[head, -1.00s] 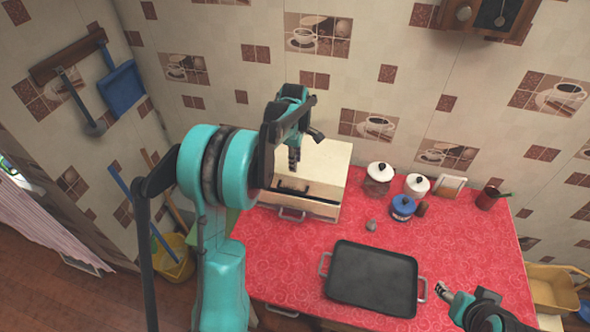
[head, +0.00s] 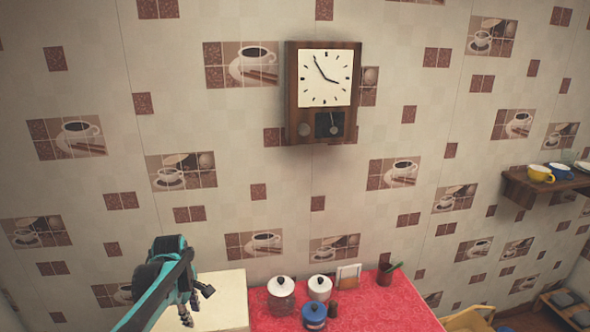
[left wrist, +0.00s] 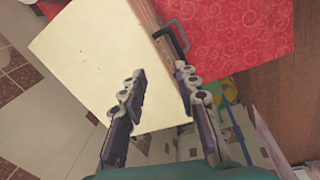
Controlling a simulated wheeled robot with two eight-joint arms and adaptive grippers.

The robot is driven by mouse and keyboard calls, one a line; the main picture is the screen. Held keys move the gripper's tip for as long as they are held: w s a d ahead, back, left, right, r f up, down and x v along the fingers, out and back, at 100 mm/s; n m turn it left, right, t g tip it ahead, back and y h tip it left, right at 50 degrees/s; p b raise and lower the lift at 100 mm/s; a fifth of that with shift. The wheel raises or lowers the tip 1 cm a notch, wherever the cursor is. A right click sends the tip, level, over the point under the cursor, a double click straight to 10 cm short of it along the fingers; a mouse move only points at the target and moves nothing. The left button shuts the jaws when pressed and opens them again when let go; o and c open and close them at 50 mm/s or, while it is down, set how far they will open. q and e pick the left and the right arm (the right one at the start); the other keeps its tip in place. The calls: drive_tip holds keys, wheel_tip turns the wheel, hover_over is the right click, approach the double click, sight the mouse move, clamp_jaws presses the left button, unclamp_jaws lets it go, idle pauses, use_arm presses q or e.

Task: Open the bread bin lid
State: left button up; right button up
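The bread bin (head: 228,292) is a cream box on the red counter. Only its pale top shows at the bottom of the head view, so its front is cut off. In the left wrist view the bin's cream top (left wrist: 85,55) fills the upper left. A dark handle (left wrist: 183,38) sits on its wooden front edge. My left gripper (head: 187,312) hangs over the left part of the bin. In the left wrist view its fingers (left wrist: 158,74) are spread apart and empty, with the handle just beyond the right fingertip. I cannot tell whether the lid is shut. My right gripper is out of view.
White-lidded jars (head: 281,294) and a blue jar (head: 314,313) stand right of the bin on the red counter cloth (head: 375,310). A clock (head: 325,85) hangs above. A shelf (head: 535,186) with cups is at the right.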

use_arm(q)
drive_tip(key=s+d+f+m+t+b, duration=0.1)
drive_tip(key=s+d+m+t+b, duration=0.1)
drive_tip(key=s+d+m, duration=0.4)
drive_tip(key=s+d+m+t+b, duration=0.3)
drive_tip(key=s+d+m, duration=0.3)
drive_tip(key=s+m, duration=0.4)
drive_tip(key=s, duration=0.4)
drive_tip(key=shift+d+f, duration=0.35)
drive_tip(key=shift+d, duration=0.05)
drive_tip(key=shift+s+d+f+m, duration=0.1)
drive_tip(key=shift+s+f+m, duration=0.2)
drive_tip(key=shift+m, duration=0.3)
drive_tip(key=shift+c, duration=0.4)
drive_tip(key=shift+s+d+f+t, duration=0.1)
drive_tip(key=shift+s+t, duration=0.1)
drive_tip(key=shift+t, duration=0.1)
clamp_jaws()
drive_tip(key=shift+w+m, duration=0.1)
drive_tip(key=shift+m, duration=0.3)
